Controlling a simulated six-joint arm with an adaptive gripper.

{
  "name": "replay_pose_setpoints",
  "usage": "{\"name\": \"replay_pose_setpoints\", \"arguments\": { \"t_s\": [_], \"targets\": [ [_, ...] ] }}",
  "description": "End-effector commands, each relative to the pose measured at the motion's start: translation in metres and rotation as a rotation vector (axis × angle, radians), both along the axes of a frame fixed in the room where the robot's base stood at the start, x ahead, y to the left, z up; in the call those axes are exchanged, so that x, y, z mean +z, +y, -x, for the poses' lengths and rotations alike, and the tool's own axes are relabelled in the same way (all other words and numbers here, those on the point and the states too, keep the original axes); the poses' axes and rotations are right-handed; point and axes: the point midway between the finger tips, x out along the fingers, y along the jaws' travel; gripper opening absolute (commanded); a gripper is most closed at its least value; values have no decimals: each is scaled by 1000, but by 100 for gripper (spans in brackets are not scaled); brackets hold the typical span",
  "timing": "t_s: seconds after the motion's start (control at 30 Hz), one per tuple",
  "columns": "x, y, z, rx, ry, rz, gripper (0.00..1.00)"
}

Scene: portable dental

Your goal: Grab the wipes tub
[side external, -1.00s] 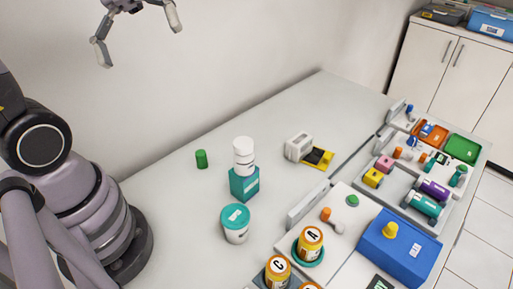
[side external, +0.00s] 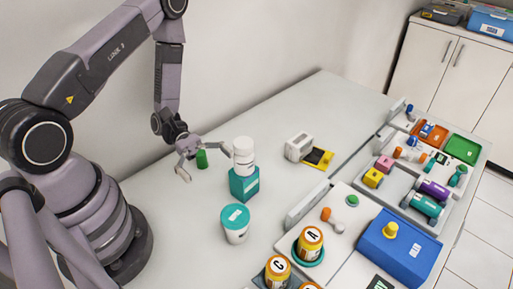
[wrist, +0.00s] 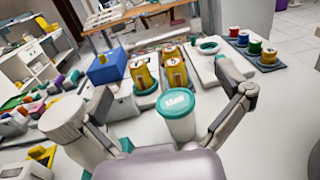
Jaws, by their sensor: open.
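The wipes tub, a white tub with a teal lid (side external: 236,225), stands upright on the white table in the side view. It also shows in the wrist view (wrist: 180,122), near the middle, between the spread fingers but farther out. My gripper (side external: 206,164) is open and empty, left of and behind the tub in the side view, with a clear gap to it. In the wrist view my gripper (wrist: 165,88) has its fingers wide apart, and nothing is held.
A white bottle (side external: 243,160) on a teal box (side external: 244,185) stands close to one finger; contact cannot be told. Yellow jars (side external: 310,242) and a blue box (side external: 400,245) stand beyond the tub. Table left of the tub is clear.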

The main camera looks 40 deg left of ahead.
Motion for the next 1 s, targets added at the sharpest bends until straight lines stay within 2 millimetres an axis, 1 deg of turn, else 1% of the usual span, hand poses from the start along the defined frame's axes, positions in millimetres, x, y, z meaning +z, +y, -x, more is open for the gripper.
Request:
{"name": "replay_pose_setpoints", "arguments": {
  "t_s": [0.03,0.1,0.2,0.3,0.43,0.57,0.67,0.8,0.9,1.0],
  "targets": [
    [-24,0,1,1,6,3,100],
    [-49,0,1,0,4,1,100],
    [-75,0,1,0,1,1,100],
    [-91,0,0,0,0,0,100],
    [-99,-5,0,-3,1,1,100],
    [-99,-17,1,-3,1,2,100],
    [-99,-29,2,-4,1,1,100],
    [-99,-53,4,-7,2,1,100],
    [-99,-66,4,-4,2,1,100],
    [-99,-73,4,-2,2,0,100]
  ]
}}
